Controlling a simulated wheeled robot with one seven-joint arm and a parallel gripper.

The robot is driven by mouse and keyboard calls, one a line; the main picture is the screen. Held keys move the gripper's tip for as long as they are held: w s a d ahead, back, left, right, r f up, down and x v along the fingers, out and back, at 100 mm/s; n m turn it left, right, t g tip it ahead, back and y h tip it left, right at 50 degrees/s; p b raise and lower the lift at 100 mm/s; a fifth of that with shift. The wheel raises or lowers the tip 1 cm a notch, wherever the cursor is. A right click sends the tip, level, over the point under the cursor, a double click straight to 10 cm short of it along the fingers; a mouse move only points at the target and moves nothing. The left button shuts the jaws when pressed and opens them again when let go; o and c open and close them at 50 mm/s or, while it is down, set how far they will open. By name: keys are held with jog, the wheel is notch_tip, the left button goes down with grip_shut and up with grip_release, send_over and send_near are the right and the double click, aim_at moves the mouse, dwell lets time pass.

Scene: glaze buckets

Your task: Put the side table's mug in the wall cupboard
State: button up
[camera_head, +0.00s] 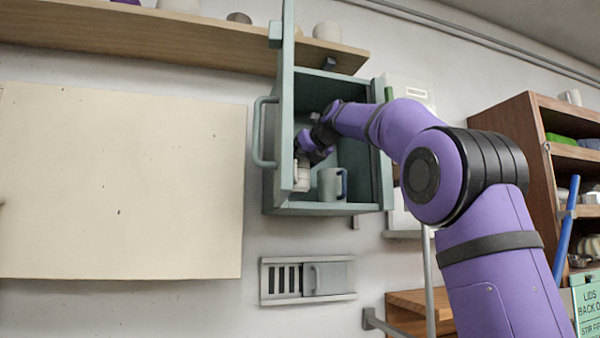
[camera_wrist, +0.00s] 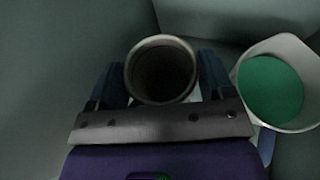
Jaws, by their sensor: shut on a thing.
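The wall cupboard (camera_head: 330,209), grey-green, is open, with its door (camera_head: 286,110) swung out toward me on the left. My gripper (camera_head: 301,160) is inside it, shut on a pale mug (camera_head: 302,180) at the left, partly hidden by the door edge. In the wrist view the held mug (camera_wrist: 160,72) shows a round rim and dark inside between the two fingers. I cannot tell whether its base touches the cupboard floor. A second, grey-green mug (camera_head: 328,185) stands on the cupboard floor to its right; the wrist view shows a mug with a green inside (camera_wrist: 270,90) there.
A wooden shelf (camera_head: 190,38) with several pots runs above, behind the door top. A blank cream board (camera_head: 120,180) hangs at left. A slotted wall plate (camera_head: 308,279) is below the cupboard. A wooden rack (camera_head: 515,120) stands at right. The held mug and the second mug are close together.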

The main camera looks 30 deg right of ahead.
aim_at(305, 166)
jog(key=shift+f, duration=1.75)
jog(key=shift+f, duration=0.1)
jog(key=o, duration=1.3)
jog(key=v, duration=1.2)
